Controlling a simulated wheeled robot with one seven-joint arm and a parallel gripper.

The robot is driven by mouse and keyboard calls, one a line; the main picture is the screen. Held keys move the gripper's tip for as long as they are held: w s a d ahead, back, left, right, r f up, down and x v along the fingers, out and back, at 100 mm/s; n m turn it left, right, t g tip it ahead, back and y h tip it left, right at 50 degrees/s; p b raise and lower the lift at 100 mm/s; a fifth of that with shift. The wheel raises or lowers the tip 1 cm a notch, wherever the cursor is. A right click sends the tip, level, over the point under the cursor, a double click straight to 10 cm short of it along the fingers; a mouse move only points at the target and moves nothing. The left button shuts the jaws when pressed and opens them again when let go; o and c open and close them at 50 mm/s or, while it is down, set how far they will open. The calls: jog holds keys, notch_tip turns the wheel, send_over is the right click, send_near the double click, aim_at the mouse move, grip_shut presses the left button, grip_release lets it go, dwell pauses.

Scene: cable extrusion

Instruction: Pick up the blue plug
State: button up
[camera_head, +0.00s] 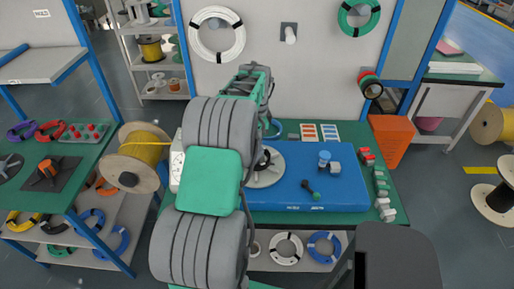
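A small blue cylindrical piece (325,156), which looks like the blue plug, stands on the blue work mat (345,190), right of my arm. A small pale block (335,168) is close beside its lower right. Whether they touch is too small to tell. My grey and green arm rises from the bottom centre and covers the left part of the mat. I cannot make out my gripper's fingers; they seem hidden behind the arm links.
Red and pale connectors (381,190) line the right table edge, near an orange bin (391,137). A yellow-cable spool (137,158) stands left.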

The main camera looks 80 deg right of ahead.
grip_shut()
jog(key=shift+r, duration=0.15)
jog(key=shift+r, duration=0.35)
notch_tip(320, 180, up, 2)
jog(key=shift+a+r+b, duration=0.1)
jog(key=shift+r+b, duration=0.15)
jog(key=shift+b, duration=0.15)
jog(key=s+a+r+b, duration=0.3)
jog(key=a+r, duration=0.6)
jog(key=a, duration=0.4)
jog(key=shift+a+r, duration=0.25)
jog(key=shift+r, duration=0.05)
